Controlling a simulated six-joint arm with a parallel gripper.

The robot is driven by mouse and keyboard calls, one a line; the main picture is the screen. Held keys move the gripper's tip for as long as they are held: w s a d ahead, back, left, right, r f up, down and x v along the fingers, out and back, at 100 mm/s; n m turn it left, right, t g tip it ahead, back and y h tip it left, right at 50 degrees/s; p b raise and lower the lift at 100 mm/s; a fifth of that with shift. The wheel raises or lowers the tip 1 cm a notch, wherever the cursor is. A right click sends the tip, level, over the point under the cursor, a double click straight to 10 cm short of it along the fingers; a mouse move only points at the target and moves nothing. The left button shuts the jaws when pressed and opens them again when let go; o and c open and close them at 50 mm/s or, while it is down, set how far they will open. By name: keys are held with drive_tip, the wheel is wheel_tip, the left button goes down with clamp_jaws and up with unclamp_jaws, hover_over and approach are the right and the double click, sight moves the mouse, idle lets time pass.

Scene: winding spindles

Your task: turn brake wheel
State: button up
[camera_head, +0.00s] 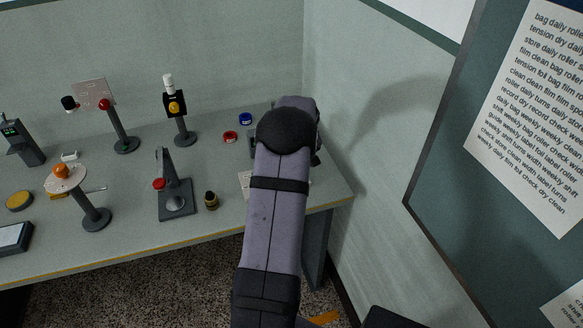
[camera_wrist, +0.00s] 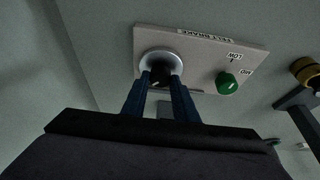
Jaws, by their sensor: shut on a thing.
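The brake wheel (camera_wrist: 172,58) is a round silver-rimmed knob with a dark middle. It sits on a pale panel (camera_wrist: 205,45) whose upside-down lettering appears to include the word BRAKE, with LOW and MID marks to the right. My gripper (camera_wrist: 162,80) has its two blue fingers shut on the wheel in the wrist view. The fingers cover the wheel's near side. In the head view my arm hides my gripper and the wheel.
A green knob (camera_wrist: 227,83) is close to the right of the wheel. A black and yellow cylinder (camera_wrist: 305,70) is farther right. In the head view, a lever stand (camera_head: 175,195), a small dark bottle (camera_head: 211,200), and red (camera_head: 230,137) and blue (camera_head: 245,119) rings stand left of my arm.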

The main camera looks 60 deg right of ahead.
drive_tip(key=n+b, duration=0.1)
drive_tip(key=n+y+b, duration=0.1)
drive_tip(key=n, duration=0.1)
drive_tip(key=shift+s+d+f+t, duration=0.1)
drive_tip(key=shift+d+f+t, duration=0.1)
drive_tip(key=shift+t, duration=0.2)
drive_tip(key=n+y+b, duration=0.1)
drive_tip(key=n, duration=0.2)
drive_tip(key=shift+r+n, duration=0.15)
drive_tip(key=shift+n, duration=0.15)
drive_tip(key=n+p, duration=0.1)
drive_tip(key=n+y+p, duration=0.1)
drive_tip(key=n, duration=0.1)
drive_tip(key=shift+d+r+n+y, duration=0.1)
drive_tip(key=shift+r+n+y, duration=0.05)
drive_tip(key=shift+n+y, duration=0.15)
drive_tip(key=shift+d+n+y+p, duration=0.1)
drive_tip(key=shift+n+y+p, duration=0.4)
drive_tip(key=shift+n+p, duration=0.85)
drive_tip(key=o, duration=1.1)
drive_tip(key=shift+c, duration=0.2)
